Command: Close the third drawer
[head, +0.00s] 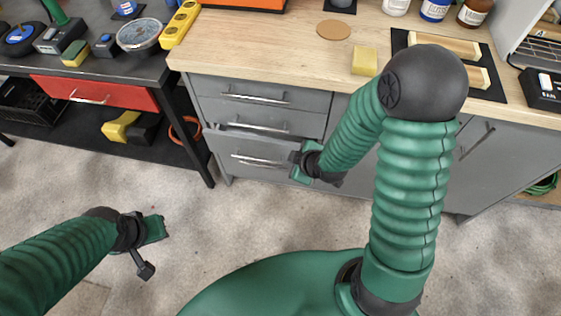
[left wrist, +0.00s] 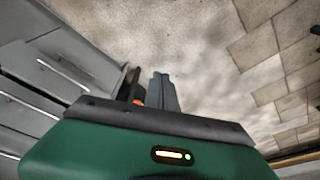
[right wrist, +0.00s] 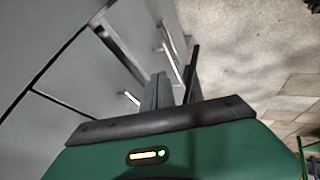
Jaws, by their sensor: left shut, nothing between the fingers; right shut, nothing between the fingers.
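The grey drawer unit under the wooden bench has three stacked drawers with bar handles. The third drawer (head: 238,147), the lowest, stands out a little from the unit, its front ahead of the two drawers above. The top drawer (head: 225,85) and the second drawer (head: 215,109) look flush. My right gripper (head: 301,162) is shut and empty by the right end of the third drawer's front; whether it touches is unclear. My left gripper (head: 160,228) is shut and empty above the floor, left of the drawers.
The wooden benchtop (head: 290,28) holds a yellow sponge (head: 365,61), a cork disc (head: 334,29) and jars. A dark table (head: 100,68) with a red drawer (head: 95,92) stands at the left. Grey cabinet doors lie right of the drawers. The floor in front is clear.

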